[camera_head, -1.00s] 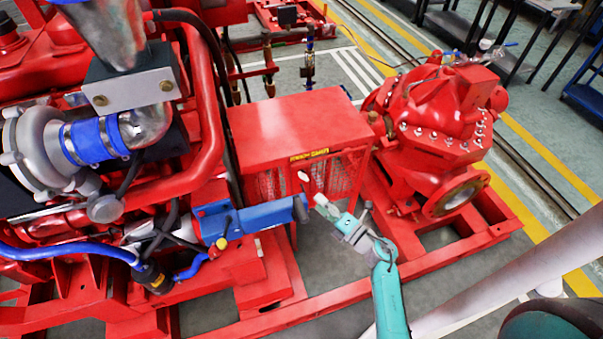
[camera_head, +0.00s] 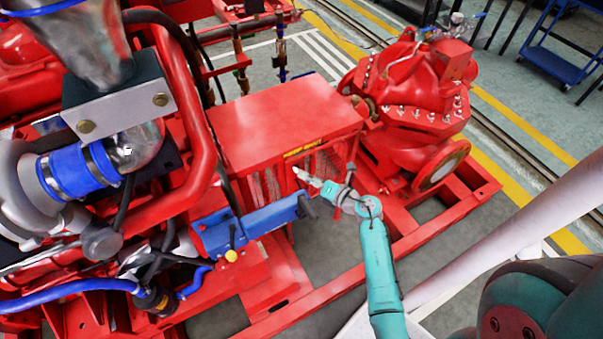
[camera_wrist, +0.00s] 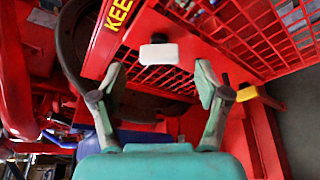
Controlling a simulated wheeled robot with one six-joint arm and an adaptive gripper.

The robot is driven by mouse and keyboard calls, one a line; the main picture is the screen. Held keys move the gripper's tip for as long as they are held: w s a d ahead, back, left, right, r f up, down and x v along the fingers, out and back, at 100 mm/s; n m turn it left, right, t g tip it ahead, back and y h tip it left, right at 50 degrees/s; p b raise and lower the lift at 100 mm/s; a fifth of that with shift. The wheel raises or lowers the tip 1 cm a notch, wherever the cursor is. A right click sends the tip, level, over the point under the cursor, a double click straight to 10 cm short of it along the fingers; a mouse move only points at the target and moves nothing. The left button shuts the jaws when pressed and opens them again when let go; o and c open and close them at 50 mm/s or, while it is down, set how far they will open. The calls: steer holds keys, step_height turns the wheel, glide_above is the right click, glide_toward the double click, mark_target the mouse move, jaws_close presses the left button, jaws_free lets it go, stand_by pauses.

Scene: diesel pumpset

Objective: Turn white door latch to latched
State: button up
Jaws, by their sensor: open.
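The white door latch (camera_wrist: 158,53) is a small white block with a dark knob on the red guard door, beside the mesh and the yellow lettering in the wrist view. Its long side lies across the picture. My gripper (camera_wrist: 160,80) is open, with its two fingers apart on either side just below the latch; nothing is between them. In the head view my gripper (camera_head: 317,183) is at the front of the red guard box (camera_head: 285,115), and the latch (camera_head: 300,173) shows as a small white spot at its tips. Contact cannot be told.
A blue bar (camera_head: 265,219) with a dark end juts out left of my gripper. The red pump (camera_head: 415,105) stands to the right, and the engine's pipes fill the left. A red frame rail (camera_head: 330,285) runs below. A yellow-tipped part (camera_wrist: 258,96) lies right of my fingers.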

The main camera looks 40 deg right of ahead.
mark_target(298, 171)
steer(key=shift+x, duration=1.95)
steer(key=shift+c, duration=0.3)
steer(key=c, duration=1.1)
